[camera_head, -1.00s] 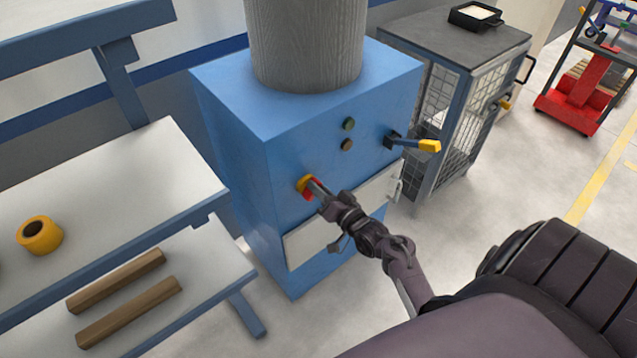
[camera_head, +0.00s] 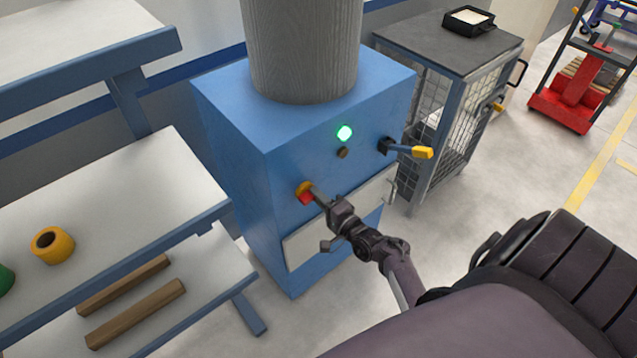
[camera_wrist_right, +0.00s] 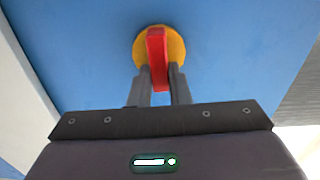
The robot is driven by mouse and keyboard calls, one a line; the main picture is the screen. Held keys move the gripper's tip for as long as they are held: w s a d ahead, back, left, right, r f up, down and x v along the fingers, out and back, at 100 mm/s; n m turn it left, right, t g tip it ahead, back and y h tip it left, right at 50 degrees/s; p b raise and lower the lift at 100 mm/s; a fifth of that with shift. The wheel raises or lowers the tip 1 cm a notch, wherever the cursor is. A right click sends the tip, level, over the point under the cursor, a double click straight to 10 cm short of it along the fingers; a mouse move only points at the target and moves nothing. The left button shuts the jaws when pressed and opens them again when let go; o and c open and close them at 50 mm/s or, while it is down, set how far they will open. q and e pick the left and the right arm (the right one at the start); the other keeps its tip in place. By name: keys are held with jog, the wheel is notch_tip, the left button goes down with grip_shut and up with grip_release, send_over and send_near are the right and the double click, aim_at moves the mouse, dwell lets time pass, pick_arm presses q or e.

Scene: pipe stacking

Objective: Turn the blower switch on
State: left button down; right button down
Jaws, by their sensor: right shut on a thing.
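The blower is a blue cabinet (camera_head: 235,125) with a wide grey pipe (camera_head: 300,50) on top. Its switch (camera_head: 304,194) is a red handle on a yellow round plate on the front face. In the right wrist view the red handle (camera_wrist_right: 157,55) stands nearly upright in the picture, over the yellow plate (camera_wrist_right: 175,47). My right gripper (camera_head: 318,197) is at the switch, its two fingers shut on either side of the red handle. A green lamp (camera_head: 344,132) above is lit; a dark brownish button (camera_head: 342,153) sits below it. My left gripper is not in view.
A mesh cage cart (camera_head: 450,60) stands to the right. Shelves (camera_head: 150,190) at left hold a yellow ring (camera_head: 52,246) and wooden bars (camera_head: 135,313).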

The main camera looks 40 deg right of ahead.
jog(key=shift+m, duration=0.5)
jog(key=c, duration=1.4)
grip_release()
jog(key=shift+o, duration=0.2)
jog(key=s, duration=0.7)
jog(key=shift+s+d, duration=0.35)
